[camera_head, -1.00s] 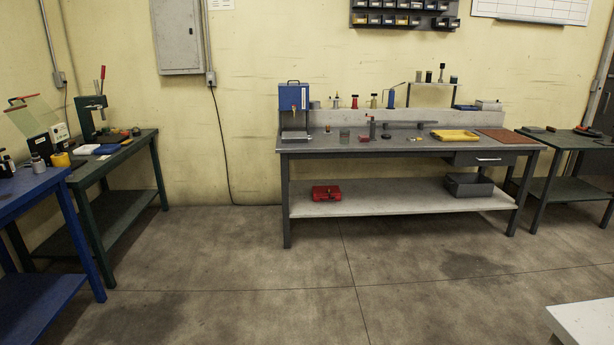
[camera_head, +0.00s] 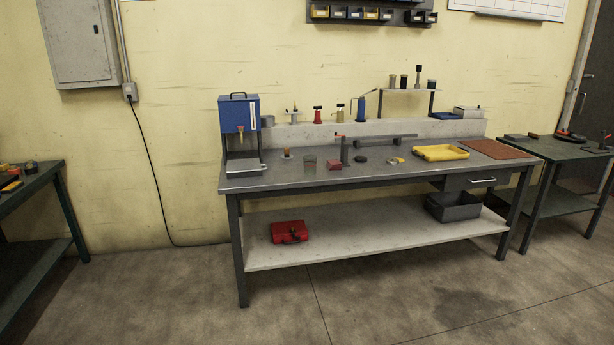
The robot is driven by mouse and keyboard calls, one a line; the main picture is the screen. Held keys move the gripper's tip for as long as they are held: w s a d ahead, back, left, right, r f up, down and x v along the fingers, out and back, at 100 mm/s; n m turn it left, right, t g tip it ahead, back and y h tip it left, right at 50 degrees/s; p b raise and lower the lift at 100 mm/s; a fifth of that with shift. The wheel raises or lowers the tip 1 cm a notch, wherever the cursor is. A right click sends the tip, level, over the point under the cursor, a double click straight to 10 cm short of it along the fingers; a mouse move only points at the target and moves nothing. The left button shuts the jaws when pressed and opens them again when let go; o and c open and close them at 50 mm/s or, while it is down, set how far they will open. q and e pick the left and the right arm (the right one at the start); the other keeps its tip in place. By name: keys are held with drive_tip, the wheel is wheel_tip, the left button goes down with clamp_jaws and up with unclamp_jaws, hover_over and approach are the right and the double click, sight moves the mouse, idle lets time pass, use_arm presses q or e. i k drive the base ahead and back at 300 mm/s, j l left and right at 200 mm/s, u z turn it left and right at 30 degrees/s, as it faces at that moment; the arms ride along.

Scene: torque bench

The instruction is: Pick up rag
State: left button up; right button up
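I cannot make out a rag for sure. A flat reddish-brown sheet (camera_head: 497,148) lies at the right end of the grey workbench (camera_head: 290,178); it could be a mat or a cloth. A small red item (camera_head: 334,165) lies near the bench's front edge, too small to tell what it is. Neither of my grippers is in view.
The bench also holds a blue dispenser (camera_head: 239,115), a yellow tray (camera_head: 440,153) and small bottles. Its lower shelf carries a red case (camera_head: 289,232) and a dark bin (camera_head: 453,207). Dark green tables stand left and right. The floor in front is clear.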

sight(335, 164)
drive_tip(key=i+l+z, duration=0.15)
drive_tip(key=i+z, duration=0.3)
drive_tip(key=i, duration=0.4)
drive_tip(key=i+j+z, duration=0.1)
drive_tip(key=i+z, duration=0.35)
drive_tip(key=i, duration=0.35)
drive_tip(key=i+l+u, duration=0.15)
drive_tip(key=i+u, duration=0.25)
drive_tip(key=i+l+u, duration=0.85)
drive_tip(key=i+j, duration=0.05)
